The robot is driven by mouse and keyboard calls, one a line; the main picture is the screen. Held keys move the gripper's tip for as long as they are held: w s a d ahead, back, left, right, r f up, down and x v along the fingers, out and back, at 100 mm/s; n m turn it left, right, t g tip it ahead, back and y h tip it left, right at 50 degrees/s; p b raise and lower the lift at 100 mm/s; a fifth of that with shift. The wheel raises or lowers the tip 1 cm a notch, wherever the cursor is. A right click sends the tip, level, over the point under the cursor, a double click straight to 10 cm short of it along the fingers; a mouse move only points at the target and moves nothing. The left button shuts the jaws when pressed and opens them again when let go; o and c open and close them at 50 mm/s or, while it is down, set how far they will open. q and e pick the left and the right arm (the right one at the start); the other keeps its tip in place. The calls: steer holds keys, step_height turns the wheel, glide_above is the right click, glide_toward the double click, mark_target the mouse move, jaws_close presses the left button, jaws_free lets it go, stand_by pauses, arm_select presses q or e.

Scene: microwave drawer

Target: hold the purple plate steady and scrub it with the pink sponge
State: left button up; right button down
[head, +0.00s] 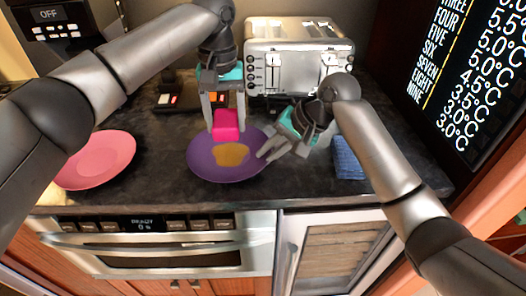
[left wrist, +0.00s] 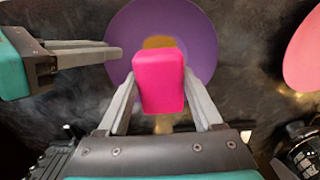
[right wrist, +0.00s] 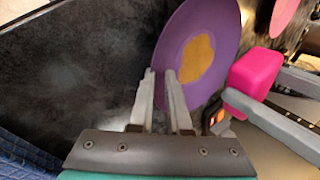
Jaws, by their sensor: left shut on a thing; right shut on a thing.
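The purple plate (head: 205,161) lies on the dark counter in the head view, with a yellow-brown stain (head: 230,154) on its middle. My left gripper (head: 226,122) is shut on the pink sponge (head: 227,120) at the far edge of the plate; the sponge (left wrist: 158,82) also shows between its fingers in the left wrist view. I cannot tell whether the sponge touches the plate. My right gripper (head: 266,156) is shut on the plate's right rim. In the right wrist view its fingers (right wrist: 162,78) meet the edge of the plate (right wrist: 185,40).
A pink plate (head: 97,160) lies at the left of the counter. A silver toaster (head: 297,55) stands at the back. A blue cloth-like item (head: 346,158) lies at the right. A dark screen (head: 470,70) stands at the right. An oven (head: 150,245) is below the counter's front edge.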

mark_target(229, 158)
arm_select(q)
steer(key=shift+f, duration=0.1)
steer(key=shift+f, duration=2.8)
steer(key=shift+f, duration=0.65)
steer(key=shift+s, duration=0.1)
steer(key=shift+s+f, duration=0.1)
steer(key=shift+s, duration=0.25)
steer(key=shift+w+a, duration=0.1)
steer(key=shift+w, duration=0.7)
steer(key=shift+s, duration=0.9)
steer(key=shift+w, duration=0.95)
steer(key=shift+s, duration=0.85)
